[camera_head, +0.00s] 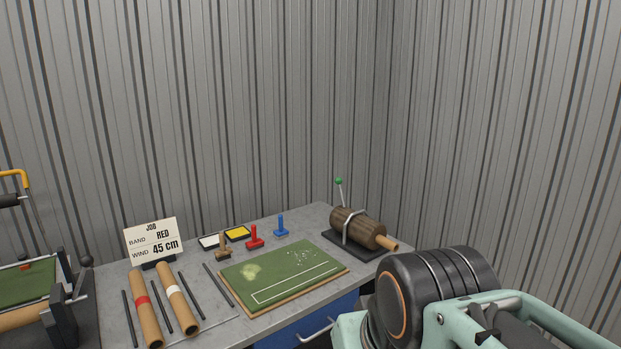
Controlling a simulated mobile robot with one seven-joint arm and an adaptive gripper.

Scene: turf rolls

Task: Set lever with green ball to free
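The lever with the green ball (339,182) stands at the back right of the bench. Its thin rod rises nearly upright, leaning slightly left, from a brown roller (356,228) on a dark base plate (341,250). A grey metal band loops over the roller near the rod's foot. No free or locked marking can be read there. My arm fills the lower right of the head view, in front of and to the right of the roller. My gripper's fingers are not in the picture.
The grey bench (316,219) holds a green turf board (284,274), red (254,238) and blue (281,227) stamps, ink pads, two cardboard tubes and dark rods. A job card (151,241) reads RED, 45 cm. Corrugated walls stand close behind and right.

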